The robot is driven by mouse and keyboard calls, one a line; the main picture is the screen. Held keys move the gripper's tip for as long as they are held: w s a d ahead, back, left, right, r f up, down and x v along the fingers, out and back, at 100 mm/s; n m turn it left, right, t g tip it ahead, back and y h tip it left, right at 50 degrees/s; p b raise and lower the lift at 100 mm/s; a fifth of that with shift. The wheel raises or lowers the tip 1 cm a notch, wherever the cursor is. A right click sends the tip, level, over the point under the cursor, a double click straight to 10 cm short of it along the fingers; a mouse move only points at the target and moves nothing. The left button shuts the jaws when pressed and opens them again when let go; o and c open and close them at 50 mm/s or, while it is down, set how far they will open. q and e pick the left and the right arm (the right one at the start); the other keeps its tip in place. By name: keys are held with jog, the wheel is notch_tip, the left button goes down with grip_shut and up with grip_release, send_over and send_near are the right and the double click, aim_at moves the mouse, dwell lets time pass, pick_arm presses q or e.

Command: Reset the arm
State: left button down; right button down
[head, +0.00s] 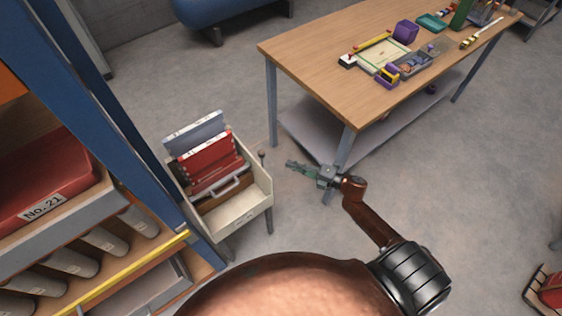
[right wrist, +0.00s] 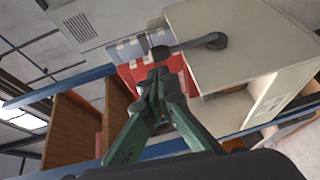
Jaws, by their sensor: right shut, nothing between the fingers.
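My right gripper (head: 301,168) is shut and empty. In the head view it hangs over the floor, between the cream bin (head: 243,214) and the near leg of the wooden table. In the right wrist view its green fingers (right wrist: 158,82) meet at the tips. The cream bin also shows in that view (right wrist: 235,45), beyond the fingers. A dark knob lever (head: 262,157) stands at the bin's right side, near the fingertips in the head view; it also shows in the wrist view (right wrist: 195,45). My left gripper is not in view.
The bin holds red (head: 208,158) and grey-blue items. A blue-framed shelf (head: 118,110) with a red No. 21 box (head: 45,190) stands at left. The wooden table (head: 315,55) with small objects is at upper right. Open floor (head: 480,170) lies at right.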

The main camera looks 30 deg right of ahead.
jog(key=shift+v, duration=2.3)
jog(key=s+d+f+m+h, duration=0.25)
jog(key=f+m, duration=0.25)
jog(key=f, duration=0.4)
jog(key=s+d+f+m+h, duration=0.2)
jog(key=d+f+m+h, duration=0.2)
jog(key=f, duration=0.5)
jog(key=s+f+m+g+h, duration=0.35)
jog(key=s+f+m, duration=0.25)
jog(key=s+f, duration=0.7)
jog(key=s+a+f+m+g, duration=0.2)
jog(key=s+f, duration=0.4)
jog(key=s, duration=0.5)
jog(key=s+a+f+m+g, duration=0.3)
jog(key=s+a+f+g, duration=0.2)
jog(key=s, duration=0.6)
jog(key=s+a+f+m+g, duration=0.3)
jog(key=s+f, duration=0.6)
jog(key=s, duration=0.3)
jog(key=shift+a+p, duration=0.45)
jog(key=shift+a, duration=0.1)
